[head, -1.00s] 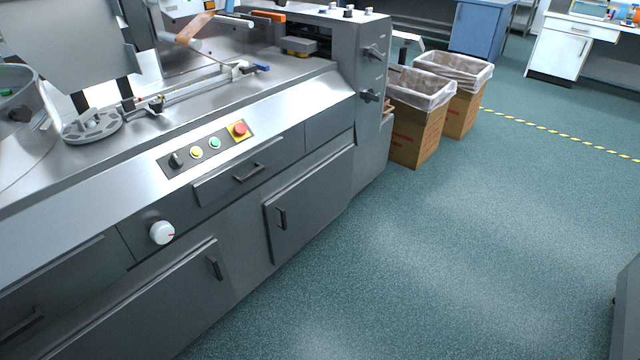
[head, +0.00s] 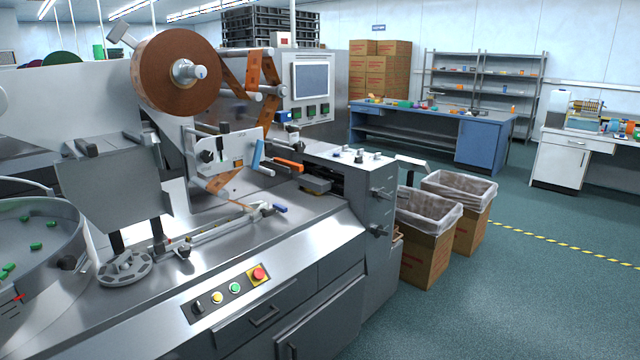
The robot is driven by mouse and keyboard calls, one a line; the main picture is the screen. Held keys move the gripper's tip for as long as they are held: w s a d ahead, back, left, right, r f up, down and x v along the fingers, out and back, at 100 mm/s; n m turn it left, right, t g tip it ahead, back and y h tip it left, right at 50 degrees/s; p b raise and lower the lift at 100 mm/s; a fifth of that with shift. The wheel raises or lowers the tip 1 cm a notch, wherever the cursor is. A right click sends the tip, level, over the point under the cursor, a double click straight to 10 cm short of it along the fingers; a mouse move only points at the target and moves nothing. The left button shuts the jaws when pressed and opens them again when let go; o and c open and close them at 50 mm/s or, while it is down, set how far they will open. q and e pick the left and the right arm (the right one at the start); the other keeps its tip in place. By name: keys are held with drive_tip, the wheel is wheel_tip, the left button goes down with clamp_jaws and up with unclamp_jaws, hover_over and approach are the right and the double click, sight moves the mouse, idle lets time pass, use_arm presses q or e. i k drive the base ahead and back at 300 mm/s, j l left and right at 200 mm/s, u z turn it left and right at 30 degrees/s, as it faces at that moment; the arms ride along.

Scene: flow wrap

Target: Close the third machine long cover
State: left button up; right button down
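A steel flow-wrap machine (head: 335,242) fills the left and middle of the head view. It carries a large brown film roll (head: 177,74), a control screen (head: 312,80), a panel with several buttons (head: 230,290) and a round slotted disc (head: 125,268). A long infeed track (head: 215,232) runs along its top and shows uncovered. I cannot tell which part is the long cover, or whether this is the third machine. Neither of my grippers shows in the head view.
Two lined cardboard bins (head: 428,245) stand on the floor at the machine's right end. A blue workbench (head: 430,130), grey shelves (head: 487,80) and stacked boxes (head: 380,75) are farther back. The green floor (head: 520,300) at the right is clear.

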sight(116, 192)
drive_tip(key=i+j+u, duration=0.15)
drive_tip(key=j, duration=0.25)
drive_tip(key=j+u, duration=0.1)
drive_tip(key=j, duration=0.3)
drive_tip(key=i+j+u, duration=0.15)
drive_tip(key=j, duration=0.2)
drive_tip(key=i+j+u, duration=0.1)
drive_tip(key=j, duration=0.3)
drive_tip(key=i+j+u, duration=0.15)
drive_tip(key=j, duration=0.2)
drive_tip(key=i, duration=0.05)
